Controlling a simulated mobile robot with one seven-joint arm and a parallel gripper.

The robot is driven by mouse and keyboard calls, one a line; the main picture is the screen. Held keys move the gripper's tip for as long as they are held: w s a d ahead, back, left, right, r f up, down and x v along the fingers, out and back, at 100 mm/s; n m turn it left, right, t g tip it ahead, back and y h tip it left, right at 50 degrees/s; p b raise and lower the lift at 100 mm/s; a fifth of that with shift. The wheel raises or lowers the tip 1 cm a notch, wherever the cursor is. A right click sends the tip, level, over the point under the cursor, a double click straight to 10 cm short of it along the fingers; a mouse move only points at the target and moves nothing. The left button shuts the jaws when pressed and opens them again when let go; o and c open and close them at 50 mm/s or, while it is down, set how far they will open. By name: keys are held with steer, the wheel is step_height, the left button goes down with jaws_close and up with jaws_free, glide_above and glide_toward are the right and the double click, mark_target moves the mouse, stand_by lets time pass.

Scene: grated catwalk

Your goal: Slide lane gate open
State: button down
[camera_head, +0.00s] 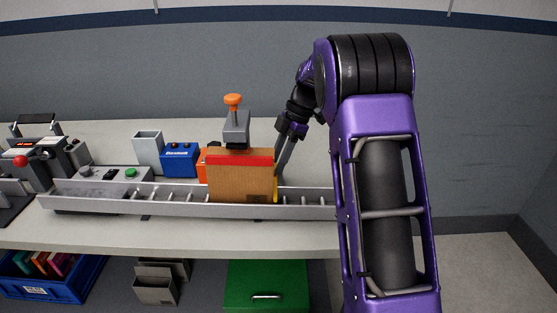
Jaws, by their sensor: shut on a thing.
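My gripper (280,168) reaches down just right of a brown box with a red top band (240,178). Its fingers are thin, dark and partly hidden by the box edge. A narrow yellow upright piece (276,190), which looks like part of the lane gate, shows right at the fingertips. My gripper is shut on it, though the contact itself is mostly hidden. The box stands upright in the long grey lane (180,205) and hides most of what lies behind it. A grey head with an orange knob (235,120) rises behind the box.
Left of the box are an orange block (202,165), a blue unit (180,160), a grey bin (148,152) and a button panel (115,176). My arm hides the lane's right end. A green drawer unit (266,285) and a blue crate (45,285) are below the table.

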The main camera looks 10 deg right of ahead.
steer(key=shift+w+d+r, duration=0.1)
steer(key=shift+w+r, duration=0.05)
steer(key=shift+w, duration=0.15)
steer(key=w+d+p, duration=0.1)
steer(key=w+p, duration=0.4)
steer(key=w, duration=0.1)
steer(key=shift+w+d+p, duration=0.15)
steer(key=shift+w+p, duration=0.15)
steer(key=shift+w, duration=0.05)
steer(key=c, duration=0.5)
jaws_free()
steer(key=shift+w, duration=0.1)
steer(key=shift+c, duration=0.2)
steer(key=shift+o, duration=0.2)
steer(key=s+p+v, duration=0.1)
steer(key=v, duration=1)
steer(key=shift+w+d+r+p, duration=0.25)
steer(key=shift+w+r+p, duration=0.1)
steer(key=shift+w+p, duration=0.05)
